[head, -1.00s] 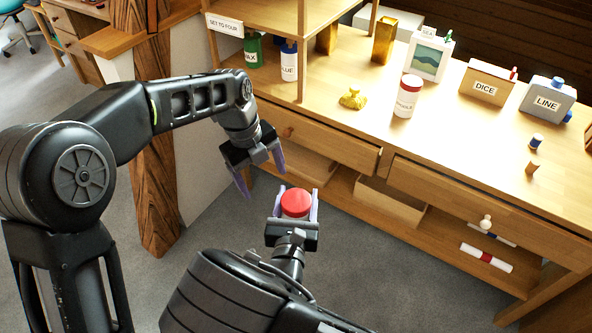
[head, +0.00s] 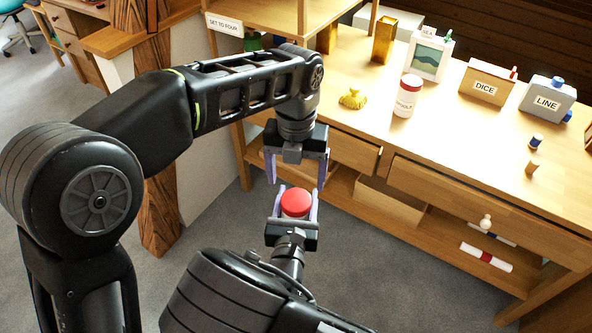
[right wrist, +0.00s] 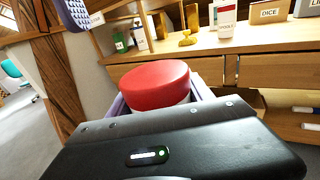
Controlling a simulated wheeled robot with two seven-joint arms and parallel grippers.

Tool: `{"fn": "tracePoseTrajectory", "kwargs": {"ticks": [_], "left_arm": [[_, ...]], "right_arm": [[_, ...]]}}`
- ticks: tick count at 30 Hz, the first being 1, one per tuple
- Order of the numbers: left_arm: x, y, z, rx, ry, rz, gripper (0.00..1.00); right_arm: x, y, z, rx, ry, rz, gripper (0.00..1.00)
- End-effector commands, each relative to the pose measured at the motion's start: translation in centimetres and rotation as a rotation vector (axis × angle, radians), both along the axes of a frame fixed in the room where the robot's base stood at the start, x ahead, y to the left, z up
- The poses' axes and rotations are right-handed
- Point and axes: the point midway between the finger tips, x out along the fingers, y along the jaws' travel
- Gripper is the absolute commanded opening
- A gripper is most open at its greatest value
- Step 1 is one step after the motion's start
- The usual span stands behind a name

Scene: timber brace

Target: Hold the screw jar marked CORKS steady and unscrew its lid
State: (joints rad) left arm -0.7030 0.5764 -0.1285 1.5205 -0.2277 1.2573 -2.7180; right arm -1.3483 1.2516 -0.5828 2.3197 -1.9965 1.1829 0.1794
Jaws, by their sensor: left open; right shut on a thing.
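A jar with a red lid (head: 296,203) and a pale body is held in my right gripper (head: 292,215), in front of the bench. My right gripper is shut on its body. The lid also shows close up in the right wrist view (right wrist: 156,86); no label on this jar can be read. My left gripper (head: 297,178) is open and empty, pointing down just above the lid, its fingers spread to either side and apart from it. In the right wrist view one purple left finger (right wrist: 73,12) shows at the top left.
Clear floor lies below.

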Motion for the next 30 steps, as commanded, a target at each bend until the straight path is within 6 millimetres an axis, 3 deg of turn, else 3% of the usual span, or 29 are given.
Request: {"fn": "tracePoseTrajectory", "kwargs": {"ticks": [13,24,30], "left_arm": [[-0.1,0.0,-6.1,0.001,0.002,0.0,0.8],[0.0,0.0,-6.8,0.0,0.0,0.001,0.8],[0.0,0.0,-6.8,0.0,0.0,0.001,0.65]], "right_arm": [[0.0,0.0,0.0,0.0,-0.001,0.0,0.0],[0.0,0.0,0.0,0.0,-0.001,0.0,0.0],[0.0,0.0,0.0,0.0,-0.001,0.0,0.0]]}}
